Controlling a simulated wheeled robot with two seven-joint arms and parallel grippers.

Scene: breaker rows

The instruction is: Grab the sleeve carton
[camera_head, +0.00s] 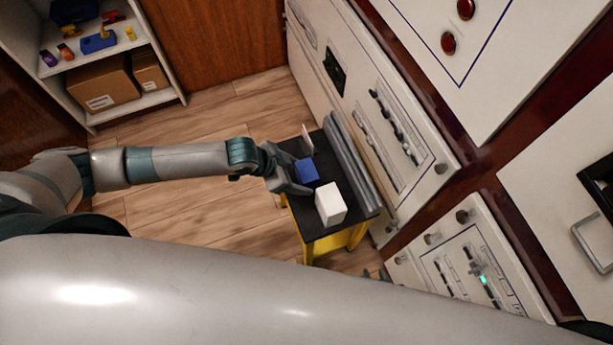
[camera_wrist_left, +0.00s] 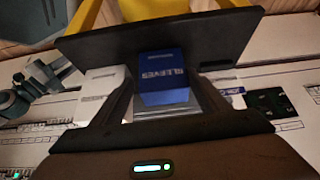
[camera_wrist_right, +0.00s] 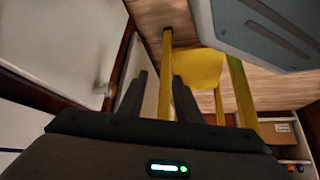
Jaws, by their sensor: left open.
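The sleeve carton (camera_head: 307,172) is a small blue box with white lettering on a small black-topped stand. It also shows in the left wrist view (camera_wrist_left: 163,80), with the lettering upside down. My left gripper (camera_head: 298,172) is at the carton, open, with one finger on either side of it in the left wrist view (camera_wrist_left: 167,98). I cannot tell whether the fingers touch it. My right gripper (camera_wrist_right: 158,95) is open and empty, away from the carton; in the head view my right arm crosses the front and hides its hand.
A white box (camera_head: 330,204) stands close beside the carton on the black stand top (camera_head: 314,233), which has yellow legs. A grey ledge (camera_head: 350,160) and white breaker panels (camera_head: 395,130) border it on the right. A shelf with cardboard boxes (camera_head: 104,84) stands at the far left.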

